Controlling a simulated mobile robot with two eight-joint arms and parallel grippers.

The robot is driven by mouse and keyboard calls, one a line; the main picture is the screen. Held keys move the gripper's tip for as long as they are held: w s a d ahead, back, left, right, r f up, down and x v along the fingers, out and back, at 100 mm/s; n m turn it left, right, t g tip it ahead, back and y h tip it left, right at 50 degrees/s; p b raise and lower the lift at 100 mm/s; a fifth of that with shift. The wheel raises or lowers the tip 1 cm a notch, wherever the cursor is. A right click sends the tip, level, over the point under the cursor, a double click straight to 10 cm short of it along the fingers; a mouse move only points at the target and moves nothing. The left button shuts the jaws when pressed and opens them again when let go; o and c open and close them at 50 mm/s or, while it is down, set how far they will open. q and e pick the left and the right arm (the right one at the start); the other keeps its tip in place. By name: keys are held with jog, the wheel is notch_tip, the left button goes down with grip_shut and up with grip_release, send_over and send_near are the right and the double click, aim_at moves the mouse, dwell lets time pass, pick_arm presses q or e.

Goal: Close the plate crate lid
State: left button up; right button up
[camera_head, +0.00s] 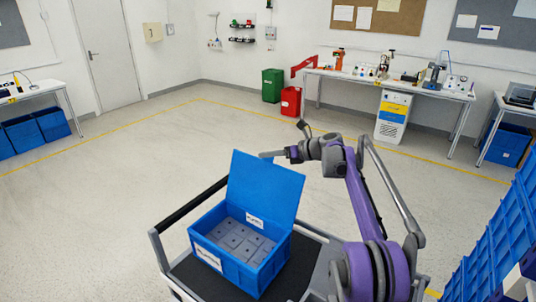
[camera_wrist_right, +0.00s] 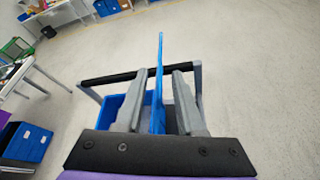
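The blue plate crate (camera_head: 215,257) stands on a dark cart top with several grey plates (camera_head: 238,240) inside. Its blue lid (camera_head: 262,187) is open, raised nearly upright from the crate's far side. My right gripper (camera_head: 273,154) is at the lid's upper part, partly hidden behind it in the head view. In the right wrist view the gripper (camera_wrist_right: 158,100) is open, with one finger on each side of the thin lid (camera_wrist_right: 158,75), seen edge-on. Gaps show between the lid and both fingers. My left gripper is not in view.
The cart has a black handle bar (camera_head: 192,204) on its left. Blue crates (camera_head: 490,255) are stacked at the right edge. A workbench (camera_head: 400,82) and green and red bins (camera_head: 273,86) stand at the back. The floor around the cart's left is clear.

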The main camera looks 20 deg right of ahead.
jog(key=shift+w+a+f, duration=0.15)
jog(key=shift+w+a, duration=0.05)
jog(key=shift+w, duration=0.1)
grip_shut()
dwell(1.3)
